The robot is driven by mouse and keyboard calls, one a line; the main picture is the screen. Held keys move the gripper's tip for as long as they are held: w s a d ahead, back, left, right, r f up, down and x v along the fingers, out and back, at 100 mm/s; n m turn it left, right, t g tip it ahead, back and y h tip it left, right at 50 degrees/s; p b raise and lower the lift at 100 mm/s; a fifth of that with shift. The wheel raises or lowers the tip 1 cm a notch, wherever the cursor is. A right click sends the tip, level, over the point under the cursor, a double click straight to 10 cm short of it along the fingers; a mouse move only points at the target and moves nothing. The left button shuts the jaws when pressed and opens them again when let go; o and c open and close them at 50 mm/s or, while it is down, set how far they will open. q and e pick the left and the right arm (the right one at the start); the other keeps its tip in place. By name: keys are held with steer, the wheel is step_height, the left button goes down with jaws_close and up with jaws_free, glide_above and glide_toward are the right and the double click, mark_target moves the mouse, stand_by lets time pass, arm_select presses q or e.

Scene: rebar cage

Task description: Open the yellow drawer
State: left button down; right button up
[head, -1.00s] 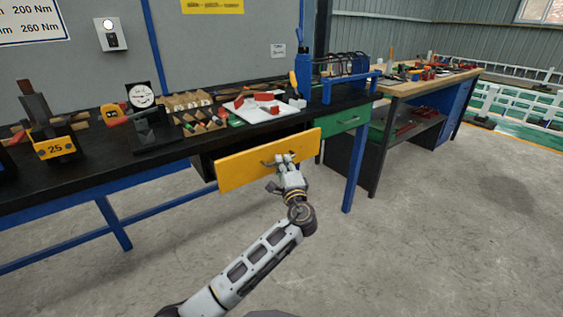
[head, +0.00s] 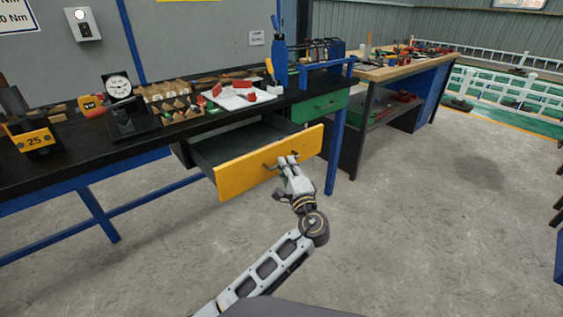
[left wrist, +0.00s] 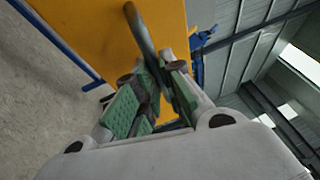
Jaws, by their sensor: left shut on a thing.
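The yellow drawer (head: 262,164) stands pulled out of the black workbench, with its dark, empty-looking inside showing behind the front. Its dark bar handle (head: 270,163) sits on the middle of the yellow front. My left gripper (head: 287,162) is shut on the handle. In the left wrist view the green-padded fingers (left wrist: 150,95) close around the curved handle (left wrist: 139,30), with the yellow front (left wrist: 90,35) right behind it. My right gripper is in neither view.
The workbench (head: 60,178) carries a dial gauge (head: 118,88), a white tray (head: 240,97) and a blue tool. A green drawer (head: 318,107) beside the yellow one is shut. A blue bench leg (head: 335,150) stands right of my gripper. The floor in front is clear.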

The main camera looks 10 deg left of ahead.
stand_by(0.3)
arm_select(q)
steer(key=c, duration=1.5)
jaws_free()
